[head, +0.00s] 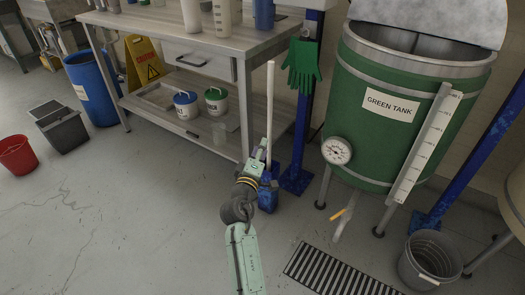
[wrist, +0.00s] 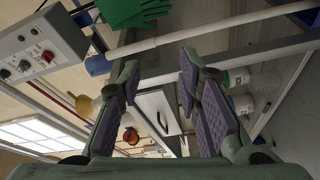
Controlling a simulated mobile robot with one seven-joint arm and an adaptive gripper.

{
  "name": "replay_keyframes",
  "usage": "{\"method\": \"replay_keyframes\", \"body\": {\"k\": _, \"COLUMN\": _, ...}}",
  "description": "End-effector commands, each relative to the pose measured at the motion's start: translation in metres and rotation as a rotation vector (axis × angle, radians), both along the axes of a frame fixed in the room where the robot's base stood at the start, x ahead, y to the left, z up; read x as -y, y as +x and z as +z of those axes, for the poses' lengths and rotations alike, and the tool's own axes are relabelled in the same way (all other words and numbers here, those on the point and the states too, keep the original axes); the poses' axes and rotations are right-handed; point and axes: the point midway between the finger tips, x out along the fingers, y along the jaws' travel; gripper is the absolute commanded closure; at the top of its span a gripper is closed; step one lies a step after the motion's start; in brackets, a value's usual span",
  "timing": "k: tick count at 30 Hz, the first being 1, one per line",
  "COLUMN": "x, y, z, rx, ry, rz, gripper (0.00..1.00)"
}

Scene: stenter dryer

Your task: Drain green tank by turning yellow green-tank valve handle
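The green tank (head: 360,100) stands on legs at the right of the head view, with a "GREEN TANK" label and a round dial gauge on its front. The yellow valve handle (head: 338,213) is on the pale drain pipe (head: 339,230) below the tank. My gripper (head: 261,150) is left of the tank and apart from the handle. In the wrist view my gripper (wrist: 157,72) has its two fingers spread, with nothing held between them. The tank and the yellow handle are not clearly in the wrist view.
A floor drain grate (head: 335,272) lies in front of the tank, and a grey bucket (head: 430,262) stands to its right. A blue post (head: 297,180) and a workbench (head: 190,45) are beyond my arm. A green glove (head: 303,64) hangs on the post.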

Motion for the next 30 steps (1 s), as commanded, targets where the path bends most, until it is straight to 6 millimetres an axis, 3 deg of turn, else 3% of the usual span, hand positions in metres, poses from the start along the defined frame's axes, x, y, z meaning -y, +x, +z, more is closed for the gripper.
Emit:
{"method": "replay_keyframes", "body": {"k": 5, "x": 0.001, "y": 0.0, "z": -0.003, "rx": -0.003, "ry": 0.0, "rz": -0.003, "gripper": 0.81}}
{"method": "replay_keyframes", "body": {"k": 7, "x": 0.003, "y": 0.003, "z": -0.017, "rx": -0.021, "ry": 0.003, "rz": -0.025, "gripper": 0.86}}
{"method": "replay_keyframes", "body": {"k": 14, "x": 0.039, "y": 0.015, "z": -0.134, "rx": -0.146, "ry": 0.059, "rz": -0.332, "gripper": 1.0}}
{"method": "replay_keyframes", "body": {"k": 16, "x": 0.051, "y": 0.011, "z": -0.164, "rx": -0.156, "ry": 0.08, "rz": -0.46, "gripper": 1.0}}
{"method": "replay_keyframes", "body": {"k": 20, "x": 0.073, "y": -0.006, "z": -0.203, "rx": -0.143, "ry": 0.096, "rz": -0.684, "gripper": 1.0}}
{"method": "replay_keyframes", "body": {"k": 21, "x": 0.095, "y": -0.02, "z": -0.219, "rx": -0.151, "ry": 0.054, "rz": -0.775, "gripper": 1.0}}
{"method": "replay_keyframes", "body": {"k": 24, "x": 0.118, "y": -0.039, "z": -0.235, "rx": -0.142, "ry": -0.003, "rz": -0.902, "gripper": 1.0}}
{"method": "replay_keyframes", "body": {"k": 30, "x": 0.129, "y": -0.048, "z": -0.236, "rx": -0.135, "ry": -0.026, "rz": -0.957, "gripper": 1.0}}
